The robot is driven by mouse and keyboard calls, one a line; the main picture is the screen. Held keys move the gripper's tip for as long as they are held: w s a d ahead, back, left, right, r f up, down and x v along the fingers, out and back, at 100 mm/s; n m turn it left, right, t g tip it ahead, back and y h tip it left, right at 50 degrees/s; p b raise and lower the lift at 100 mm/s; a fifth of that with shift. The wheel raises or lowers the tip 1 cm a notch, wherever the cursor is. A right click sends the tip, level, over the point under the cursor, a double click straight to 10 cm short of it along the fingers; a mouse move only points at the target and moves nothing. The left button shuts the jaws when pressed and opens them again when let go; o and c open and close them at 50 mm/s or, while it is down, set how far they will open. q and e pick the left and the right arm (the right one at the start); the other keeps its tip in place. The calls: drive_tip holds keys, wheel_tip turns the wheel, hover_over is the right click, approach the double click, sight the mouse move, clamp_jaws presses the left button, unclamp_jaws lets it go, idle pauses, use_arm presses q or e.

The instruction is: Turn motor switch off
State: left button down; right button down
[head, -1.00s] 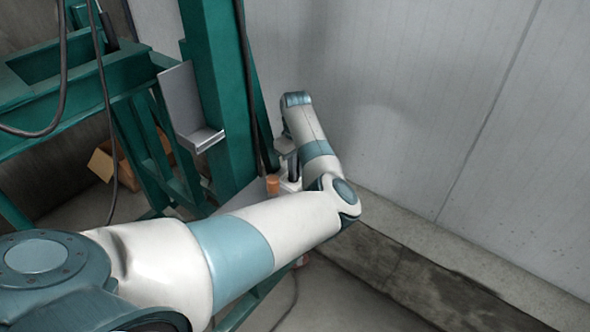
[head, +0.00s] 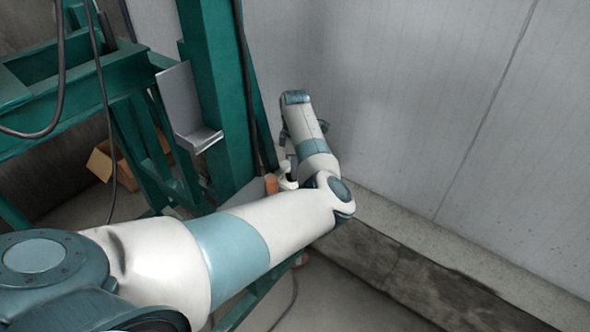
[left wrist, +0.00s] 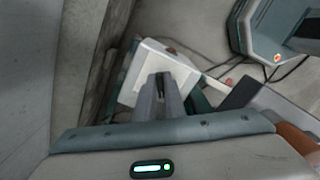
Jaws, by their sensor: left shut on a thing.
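A white box (left wrist: 150,62), which looks like the motor switch box, is tilted in the left wrist view. My left gripper (left wrist: 163,80) is in front of its face, with both fingers close together. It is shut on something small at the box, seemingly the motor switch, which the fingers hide. In the head view my left arm reaches across to the green frame (head: 215,90), and its own links mostly hide the gripper. My right gripper is in neither view.
A grey metal bracket (head: 187,110) is fixed on the green frame. An orange cylinder (head: 271,184) is close beside my left arm. A pale wall (head: 430,100) stands close on the right. Dark cables hang at the left, and a cardboard box (head: 102,162) lies behind the frame.

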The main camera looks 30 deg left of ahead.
use_arm(q)
drive_tip(key=shift+r, duration=0.1)
idle(0.3)
drive_tip(key=c, duration=1.8)
unclamp_jaws()
drive_tip(key=shift+c, duration=0.2)
drive_tip(key=shift+r+b, duration=0.3)
drive_tip(key=shift+r, duration=0.4)
wheel_tip(320, 180, up, 16)
drive_tip(key=b, duration=0.4)
drive_tip(key=shift+w, duration=0.1)
